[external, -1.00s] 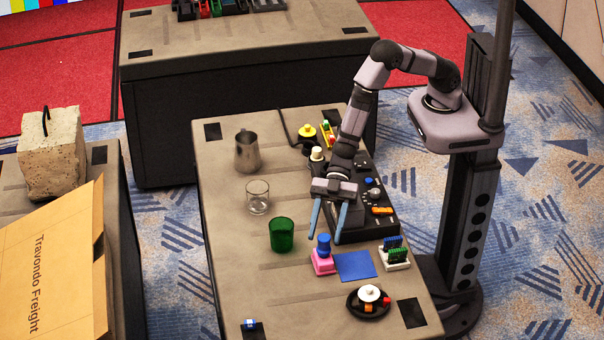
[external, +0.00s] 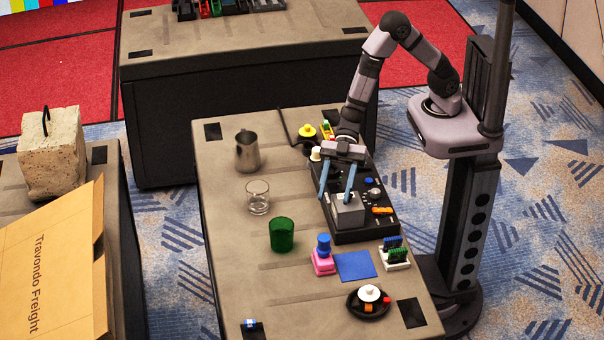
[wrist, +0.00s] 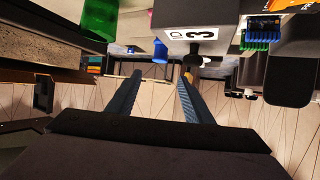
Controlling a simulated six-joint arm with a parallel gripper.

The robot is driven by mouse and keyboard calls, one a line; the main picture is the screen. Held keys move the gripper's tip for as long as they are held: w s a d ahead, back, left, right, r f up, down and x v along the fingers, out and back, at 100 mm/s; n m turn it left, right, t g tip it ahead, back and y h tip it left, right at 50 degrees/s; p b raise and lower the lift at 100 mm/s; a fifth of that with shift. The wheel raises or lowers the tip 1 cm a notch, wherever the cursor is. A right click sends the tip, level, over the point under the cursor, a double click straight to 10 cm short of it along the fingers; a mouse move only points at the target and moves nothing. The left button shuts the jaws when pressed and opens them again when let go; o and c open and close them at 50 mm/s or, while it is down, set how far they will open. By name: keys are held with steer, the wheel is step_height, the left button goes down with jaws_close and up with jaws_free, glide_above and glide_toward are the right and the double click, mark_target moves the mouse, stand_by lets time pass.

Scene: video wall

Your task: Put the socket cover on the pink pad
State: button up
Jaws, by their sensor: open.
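A pink block (external: 323,267), the only pink thing seen, stands on the table under a blue knobbed piece (external: 323,244).
A flat blue square (external: 355,265) lies beside the pink block. A green cup (external: 282,234), a clear glass (external: 257,198) and a metal jug (external: 247,151) stand left.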

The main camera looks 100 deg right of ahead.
steer(key=d+m+t+h, duration=0.1)
steer(key=d+m+h, duration=0.75)
steer(key=d, duration=1.35)
steer(key=s+d+m+g+h, duration=0.1)
steer(key=s+d+m+g, duration=0.1)
steer(key=s, duration=0.7)
steer(key=s+d+m+g+h, duration=0.2)
steer(key=s+d+g, duration=0.1)
steer(key=s, duration=0.7)
steer(key=shift+s+d+g, duration=0.3)
steer(key=shift+d+g, duration=0.05)
steer(key=shift+g, duration=0.45)
